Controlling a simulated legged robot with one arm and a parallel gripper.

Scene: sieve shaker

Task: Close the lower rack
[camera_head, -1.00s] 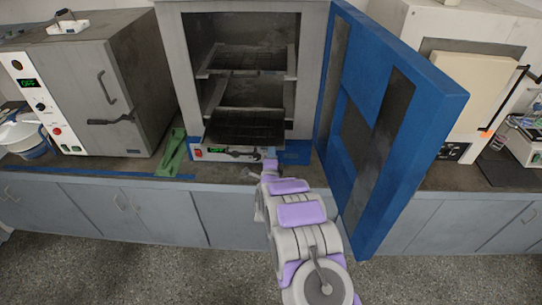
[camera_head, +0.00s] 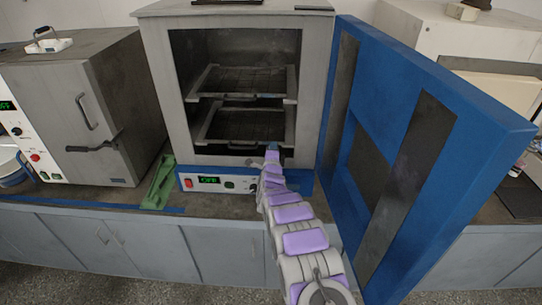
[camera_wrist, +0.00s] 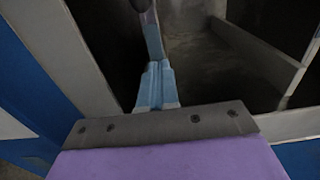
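The oven (camera_head: 153,80) stands on the counter with its chamber facing me. Its lower rack (camera_head: 203,135) is a dark mesh in a light frame and lies inside the chamber, below the upper rack (camera_head: 210,80). My gripper (camera_head: 272,150) is at the right part of the lower rack's front edge, and I cannot tell whether they touch. In the wrist view my gripper's blue fingers (camera_wrist: 154,60) lie close together and look shut, with no object seen between them. A grey rail (camera_wrist: 255,45) and a dark surface lie beyond them.
The oven's blue door (camera_head: 425,130) stands wide open to the right of my arm. A control panel (camera_head: 230,183) lies below the chamber. A green object (camera_head: 160,182) lies on the counter at the left, beside a grey oven (camera_head: 75,105).

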